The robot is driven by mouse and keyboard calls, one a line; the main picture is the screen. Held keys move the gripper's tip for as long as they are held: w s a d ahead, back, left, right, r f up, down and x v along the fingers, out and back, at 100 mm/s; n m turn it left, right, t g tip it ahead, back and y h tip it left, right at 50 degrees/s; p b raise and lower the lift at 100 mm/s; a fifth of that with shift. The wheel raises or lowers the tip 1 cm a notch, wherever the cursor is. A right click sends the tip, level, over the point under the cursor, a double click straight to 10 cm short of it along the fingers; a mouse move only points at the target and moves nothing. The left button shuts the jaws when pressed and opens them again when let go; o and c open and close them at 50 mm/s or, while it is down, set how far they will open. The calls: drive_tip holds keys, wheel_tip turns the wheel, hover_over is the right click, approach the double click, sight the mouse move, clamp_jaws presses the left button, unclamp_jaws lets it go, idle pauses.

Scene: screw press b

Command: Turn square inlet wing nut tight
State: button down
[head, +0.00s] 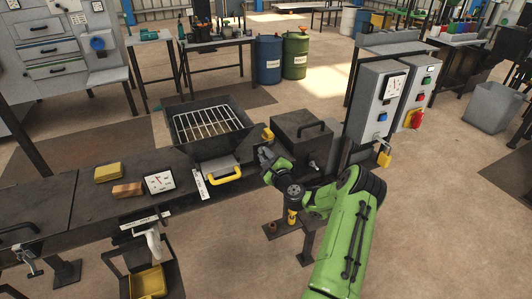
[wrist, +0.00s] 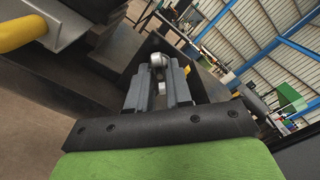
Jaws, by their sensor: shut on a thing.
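In the wrist view my gripper (wrist: 160,72) is shut, with a small rounded silver metal piece (wrist: 157,60) between its fingertips. This piece appears to be the wing nut; its wings are largely hidden by the fingers. A dark angled plate (wrist: 147,52) stands right behind the fingertips. In the head view my gripper (head: 265,154) is at the front of the press bench, between the yellow-handled drawer (head: 225,175) and the dark lidded box (head: 300,140). The nut is hidden behind the gripper there. I cannot tell how tight it sits.
A yellow handle (wrist: 22,32) is close at the upper left in the wrist view. A wire-rack tray (head: 208,122) lies behind the drawer. Grey control boxes (head: 380,98) with a yellow padlock (head: 384,158) stand right of the lidded box.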

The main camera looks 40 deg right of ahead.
drive_tip(key=shift+m+p, duration=0.4)
drive_tip(key=shift+m, duration=0.4)
drive_tip(key=shift+f, duration=0.1)
drive_tip(key=c, duration=1.2)
unclamp_jaws()
drive_tip(key=b+v, duration=0.2)
drive_tip(key=v, duration=1.4)
drive_tip(key=shift+w, duration=0.15)
